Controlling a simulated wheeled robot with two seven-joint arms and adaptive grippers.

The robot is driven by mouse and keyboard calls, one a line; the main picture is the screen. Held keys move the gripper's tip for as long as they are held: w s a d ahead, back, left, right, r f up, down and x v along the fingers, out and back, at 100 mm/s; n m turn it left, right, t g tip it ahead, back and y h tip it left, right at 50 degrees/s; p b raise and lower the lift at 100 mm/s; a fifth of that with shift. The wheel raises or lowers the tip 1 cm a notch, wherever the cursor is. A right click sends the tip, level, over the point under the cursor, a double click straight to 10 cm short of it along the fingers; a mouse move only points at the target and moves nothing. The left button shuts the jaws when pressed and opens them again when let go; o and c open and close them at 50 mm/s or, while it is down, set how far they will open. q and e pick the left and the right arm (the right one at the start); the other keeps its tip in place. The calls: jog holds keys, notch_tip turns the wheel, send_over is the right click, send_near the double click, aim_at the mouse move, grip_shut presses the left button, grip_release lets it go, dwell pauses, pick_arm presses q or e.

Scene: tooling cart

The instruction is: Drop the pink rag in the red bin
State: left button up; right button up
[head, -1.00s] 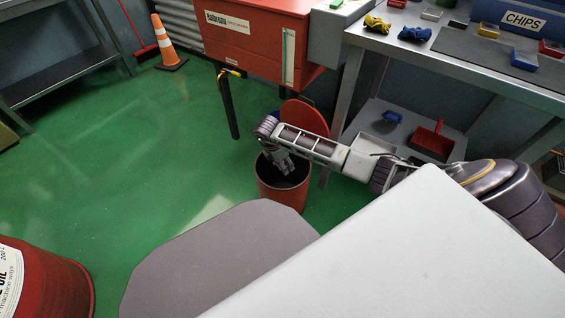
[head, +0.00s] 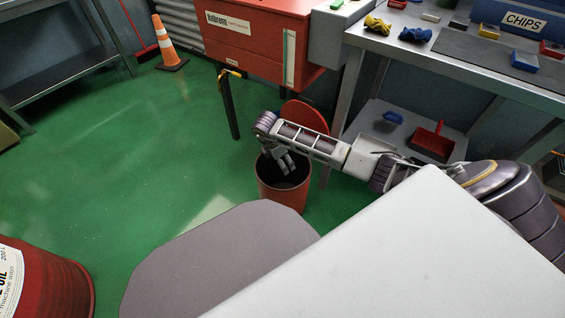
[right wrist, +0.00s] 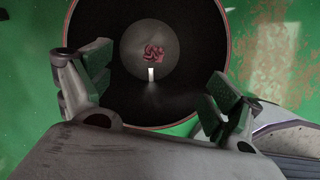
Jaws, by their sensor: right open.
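The red bin (head: 284,192) stands on the green floor with its round red lid (head: 304,115) raised behind it. My right gripper (head: 283,163) is over the bin's mouth, pointing down. In the right wrist view the jaws (right wrist: 155,95) are wide apart with nothing between them. The pink rag (right wrist: 153,53) lies crumpled on the bin's bottom, seen through the mouth; a small pale strip lies beside it. The rag is hidden in the head view. My left gripper is not in view.
A red cabinet (head: 258,42) stands behind the bin. A workbench (head: 465,62) with a low shelf holding a red dustpan (head: 432,141) is at the right. An orange cone (head: 167,45) and a red drum (head: 45,280) are at left. The floor between is clear.

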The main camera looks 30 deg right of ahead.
jog(key=v, duration=0.9)
jog(key=shift+r, duration=0.3)
dwell(0.8)
